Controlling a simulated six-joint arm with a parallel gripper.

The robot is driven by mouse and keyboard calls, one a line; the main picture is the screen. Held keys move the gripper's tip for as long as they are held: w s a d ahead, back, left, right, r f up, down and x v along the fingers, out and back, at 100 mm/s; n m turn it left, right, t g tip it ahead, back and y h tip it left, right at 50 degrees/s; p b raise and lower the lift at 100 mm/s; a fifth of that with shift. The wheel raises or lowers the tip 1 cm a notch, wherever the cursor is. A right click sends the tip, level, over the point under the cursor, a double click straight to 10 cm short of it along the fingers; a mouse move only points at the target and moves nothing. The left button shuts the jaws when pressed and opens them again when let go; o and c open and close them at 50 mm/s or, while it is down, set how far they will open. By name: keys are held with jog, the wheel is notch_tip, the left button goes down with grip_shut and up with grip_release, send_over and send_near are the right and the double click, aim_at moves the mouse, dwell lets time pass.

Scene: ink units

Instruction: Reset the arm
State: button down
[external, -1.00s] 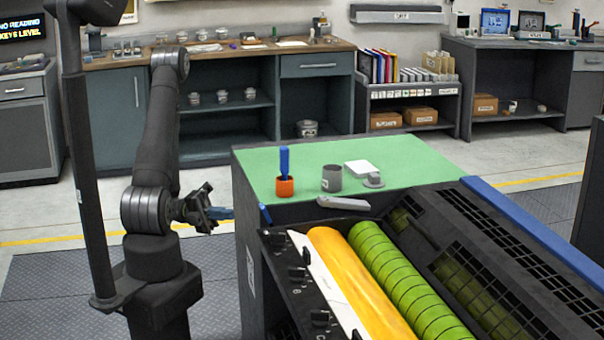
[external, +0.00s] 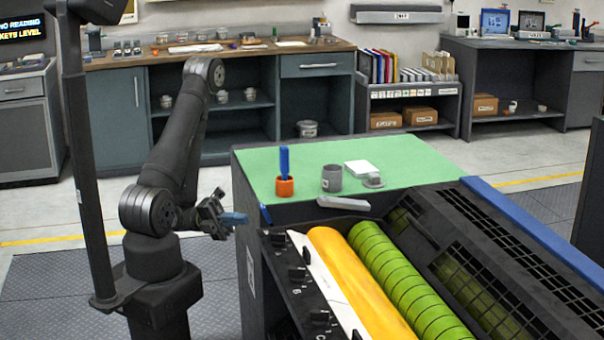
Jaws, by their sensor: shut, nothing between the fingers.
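My gripper (external: 230,218) is at the left side of the machine, low beside the front left edge of its green top. Its blue-tipped fingers point right toward the machine's side and are shut with nothing between them. The machine (external: 252,235) stands to the right of my arm. Its yellow roller (external: 345,280) and green ribbed roller (external: 400,280) lie in the open front.
The green mat (external: 330,152) holds an orange cup (external: 285,188) with a blue-handled tool, a grey cup (external: 331,178), a white block (external: 362,168) and a small grey part (external: 373,180). A grey-white tool (external: 343,203) lies at its front edge.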

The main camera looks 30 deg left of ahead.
jog(key=v, duration=1)
jog(key=shift+r, duration=0.2)
dwell(0.5)
jog(key=shift+s+a, duration=0.15)
jog(key=w+x, duration=0.2)
jog(key=x, duration=1)
jog(key=shift+w+d, duration=0.2)
jog(key=shift+d, duration=0.15)
dwell(0.8)
